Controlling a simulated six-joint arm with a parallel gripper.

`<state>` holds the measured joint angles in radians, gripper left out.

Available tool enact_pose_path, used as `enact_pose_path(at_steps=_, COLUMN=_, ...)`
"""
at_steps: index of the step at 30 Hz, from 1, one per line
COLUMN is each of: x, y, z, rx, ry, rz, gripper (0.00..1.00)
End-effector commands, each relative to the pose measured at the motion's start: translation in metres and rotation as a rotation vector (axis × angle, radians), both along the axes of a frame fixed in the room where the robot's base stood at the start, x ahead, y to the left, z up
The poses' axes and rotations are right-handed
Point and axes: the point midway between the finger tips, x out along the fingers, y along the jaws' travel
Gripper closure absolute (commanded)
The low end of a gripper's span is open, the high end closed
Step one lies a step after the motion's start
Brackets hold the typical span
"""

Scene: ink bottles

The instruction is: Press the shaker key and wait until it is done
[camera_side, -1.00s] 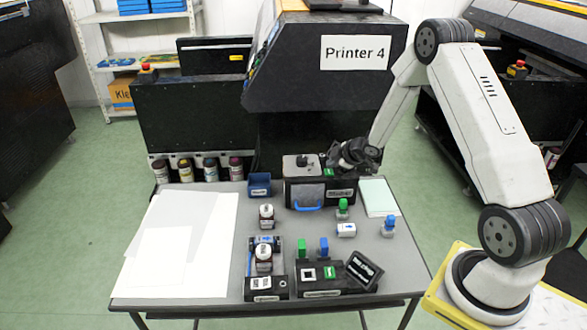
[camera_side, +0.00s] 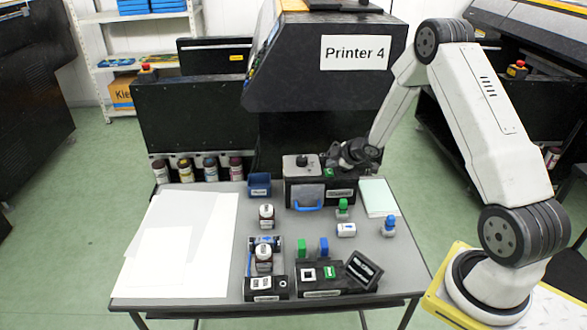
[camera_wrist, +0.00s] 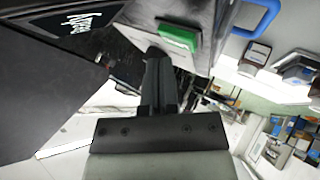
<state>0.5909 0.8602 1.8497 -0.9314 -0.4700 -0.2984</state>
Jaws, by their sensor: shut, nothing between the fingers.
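The shaker (camera_side: 342,193) is a dark box with a grey lid and a blue handle (camera_side: 307,207) at the back of the table. Its green key (camera_side: 329,173) is on the right part of the box. In the wrist view the green key (camera_wrist: 178,38) shows close to my fingertips. My gripper (camera_side: 332,166) is shut and empty, at the key. In the wrist view the shut fingers (camera_wrist: 155,52) end beside the key's lower left edge. I cannot tell whether they touch it.
White sheets (camera_side: 160,262) cover the table's left side.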

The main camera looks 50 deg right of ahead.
Motion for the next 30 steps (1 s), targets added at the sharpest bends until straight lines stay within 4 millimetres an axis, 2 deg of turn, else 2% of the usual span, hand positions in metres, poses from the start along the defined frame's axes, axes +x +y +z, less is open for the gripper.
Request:
enact_pose_path(at_steps=16, x=0.0000, y=0.0000, z=-0.0002, rx=0.000, ry=0.000, rz=0.000, gripper=1.00)
enact_pose_path(at_steps=30, x=0.0000, y=0.0001, z=-0.0088, rx=-0.001, ry=0.000, rz=0.001, gripper=1.00)
